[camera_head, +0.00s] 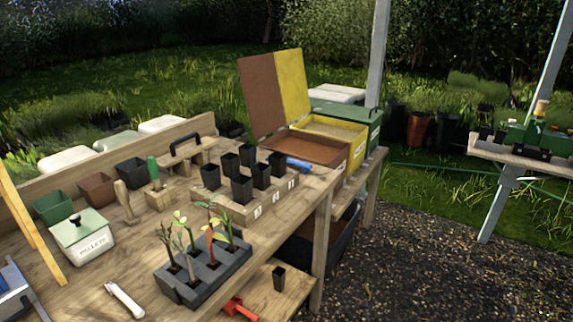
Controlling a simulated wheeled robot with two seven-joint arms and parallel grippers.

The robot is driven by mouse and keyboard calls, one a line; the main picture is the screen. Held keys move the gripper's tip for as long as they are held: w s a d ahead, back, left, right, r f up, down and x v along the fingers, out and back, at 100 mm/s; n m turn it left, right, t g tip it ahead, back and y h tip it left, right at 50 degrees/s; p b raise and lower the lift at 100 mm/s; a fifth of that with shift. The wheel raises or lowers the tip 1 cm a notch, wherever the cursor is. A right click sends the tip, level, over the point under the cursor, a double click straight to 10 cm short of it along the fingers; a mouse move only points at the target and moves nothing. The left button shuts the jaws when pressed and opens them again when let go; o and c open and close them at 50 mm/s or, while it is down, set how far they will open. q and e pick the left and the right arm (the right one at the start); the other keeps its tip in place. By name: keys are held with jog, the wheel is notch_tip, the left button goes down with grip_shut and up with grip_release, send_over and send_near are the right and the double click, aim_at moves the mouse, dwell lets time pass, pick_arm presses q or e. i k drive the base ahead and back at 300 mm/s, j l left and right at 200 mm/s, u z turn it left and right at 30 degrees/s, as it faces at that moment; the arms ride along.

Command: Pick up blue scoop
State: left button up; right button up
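A small blue object (298,163) that looks like the scoop lies at the far right end of the wooden bench (205,262). It sits beside the open brown bin (318,149), just behind a wooden block (262,206) holding several black pots. Its exact shape is too small to make out.
A grey tray (208,283) of seedlings stands at the bench's front edge. A white pellets box (83,238), a white-handled tool (124,299) and several empty pots are to the left. A red tool (240,308) and a black pot (279,278) are on a lower shelf.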

aim_at(307, 167)
jog(key=u, duration=2.65)
jog(key=z, duration=2.2)
jog(key=u, duration=0.35)
jog(key=i+l+u, duration=0.1)
jog(key=l+u, duration=1.15)
